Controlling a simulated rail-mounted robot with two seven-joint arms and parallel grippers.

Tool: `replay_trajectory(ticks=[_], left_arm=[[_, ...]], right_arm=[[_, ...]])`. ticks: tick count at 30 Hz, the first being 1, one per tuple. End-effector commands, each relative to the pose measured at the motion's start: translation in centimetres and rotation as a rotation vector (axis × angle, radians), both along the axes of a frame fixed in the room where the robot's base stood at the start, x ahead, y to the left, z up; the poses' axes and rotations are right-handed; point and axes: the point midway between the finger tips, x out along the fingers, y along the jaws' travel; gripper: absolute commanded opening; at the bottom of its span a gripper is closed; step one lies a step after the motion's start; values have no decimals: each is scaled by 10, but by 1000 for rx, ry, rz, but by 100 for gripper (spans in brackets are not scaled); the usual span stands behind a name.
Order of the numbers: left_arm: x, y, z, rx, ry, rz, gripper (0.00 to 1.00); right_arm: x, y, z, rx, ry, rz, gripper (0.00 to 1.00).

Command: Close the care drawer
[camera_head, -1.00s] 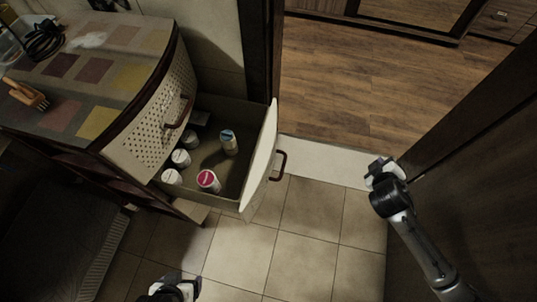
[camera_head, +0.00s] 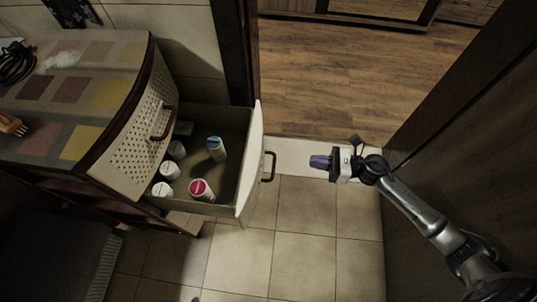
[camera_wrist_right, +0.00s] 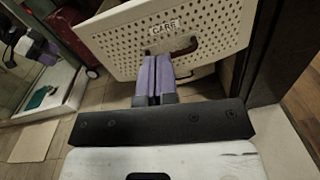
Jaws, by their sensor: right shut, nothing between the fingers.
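The care drawer (camera_head: 250,165) is pulled out of the cabinet, and its open inside holds several small bottles and jars. Its curved brown handle (camera_head: 269,167) is on the outer face. In the right wrist view the perforated drawer front (camera_wrist_right: 120,45) carries a CARE label (camera_wrist_right: 164,27), with the handle (camera_wrist_right: 186,48) just below it. My right gripper (camera_head: 318,161) is shut and empty, pointing left at the drawer front, apart from the handle in the head view. Its purple fingers (camera_wrist_right: 155,80) are together. My left gripper (camera_wrist_right: 40,45) shows small at the left of the right wrist view; its jaw state is unclear.
The cabinet (camera_head: 140,140) has another shut perforated drawer above and a patchwork top with a dark cable (camera_head: 15,62) and an orange-brown brush (camera_head: 10,124). A dark door panel (camera_head: 460,150) stands to the right. Tiled floor (camera_head: 305,205) is clear before the drawer.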

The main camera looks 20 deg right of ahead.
Motion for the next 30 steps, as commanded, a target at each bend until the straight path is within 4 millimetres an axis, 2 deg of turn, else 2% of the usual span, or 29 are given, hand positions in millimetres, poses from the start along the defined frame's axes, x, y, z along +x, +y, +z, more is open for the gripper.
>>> replay_trajectory(ticks=[5,10,24,30], left_arm=[[0,0,0,0,0,0,80],[0,0,-1,0,0,0,80],[0,0,-6,0,0,0,80],[0,0,-8,0,0,0,80]], right_arm=[[-2,3,1,-59,-100,23,0],[5,14,1,-72,-122,22,0],[51,85,2,-70,-120,21,0],[64,106,1,-69,-120,21,0]])
